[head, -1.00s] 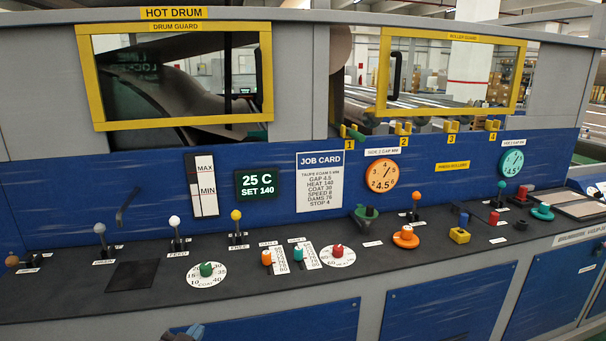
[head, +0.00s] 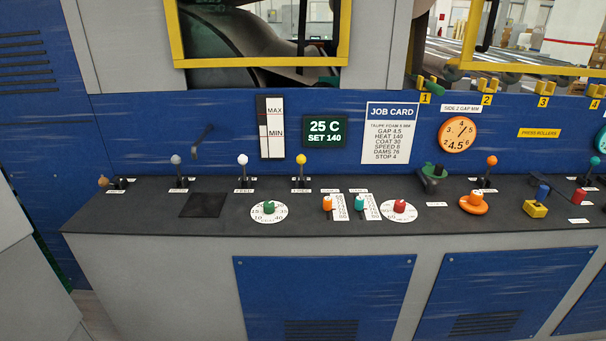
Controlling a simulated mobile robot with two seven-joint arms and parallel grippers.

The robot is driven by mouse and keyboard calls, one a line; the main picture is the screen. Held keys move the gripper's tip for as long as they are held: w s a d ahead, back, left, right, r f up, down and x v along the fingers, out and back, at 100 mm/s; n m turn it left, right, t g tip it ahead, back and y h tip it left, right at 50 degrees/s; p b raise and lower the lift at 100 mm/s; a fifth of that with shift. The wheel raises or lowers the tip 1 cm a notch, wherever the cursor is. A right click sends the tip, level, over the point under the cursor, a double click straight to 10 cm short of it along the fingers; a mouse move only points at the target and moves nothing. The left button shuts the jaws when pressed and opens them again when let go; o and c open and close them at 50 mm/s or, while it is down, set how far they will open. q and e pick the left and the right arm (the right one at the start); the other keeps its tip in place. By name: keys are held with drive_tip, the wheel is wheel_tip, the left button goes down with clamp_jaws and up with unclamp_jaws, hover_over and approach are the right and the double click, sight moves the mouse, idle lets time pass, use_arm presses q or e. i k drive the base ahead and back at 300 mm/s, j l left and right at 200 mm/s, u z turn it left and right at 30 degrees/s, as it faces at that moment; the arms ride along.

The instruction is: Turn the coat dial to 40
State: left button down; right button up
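A round white dial plate (head: 256,220) with a green knob (head: 269,207) lies on the dark console top, left of centre. Its printed numbers include 10, 15, 35 and 40 around the rim. The name label of this dial is not readable, and where the knob points is too small to tell. A second white dial plate (head: 411,215) with a red knob (head: 400,206) lies to its right; its numbers are too small to read. Neither of my grippers shows in the head view.
The job card (head: 391,132) reads COAT 30 among other lines. A display (head: 325,131) shows 25 C, SET 140. Orange (head: 327,204) and teal (head: 360,203) sliders stand between the dials. Levers with grey, white and yellow (head: 301,159) knobs stand behind. The console's front strip is clear.

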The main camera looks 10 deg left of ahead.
sight(268, 206)
drive_tip(key=i+l, duration=0.15)
drive_tip(key=i, duration=0.25)
drive_tip(key=i+l, duration=0.15)
drive_tip(key=i, duration=0.25)
drive_tip(key=i+u, duration=0.1)
drive_tip(key=u, duration=1.15)
